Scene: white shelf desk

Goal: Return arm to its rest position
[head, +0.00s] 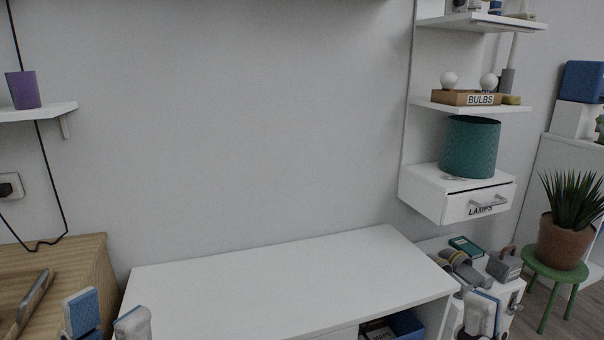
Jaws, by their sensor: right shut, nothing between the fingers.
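My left gripper (108,318) is at the bottom left edge, in front of the white desk's left end. Its two fingers, one with a blue pad, stand apart with nothing seen between them. My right gripper (481,311) is at the bottom right, by the white cabinet right of the desk. Its fingers are close together and hold nothing. Both arms are mostly cut off by the lower edge of the picture.
The white desk (290,285) has a bare top. Boxes sit in its opening below. A green book (466,246) and a grey padlock-shaped item (505,264) lie near my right gripper. A lamps drawer (478,203) bears a teal shade (470,147). A potted plant (563,240) stands right.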

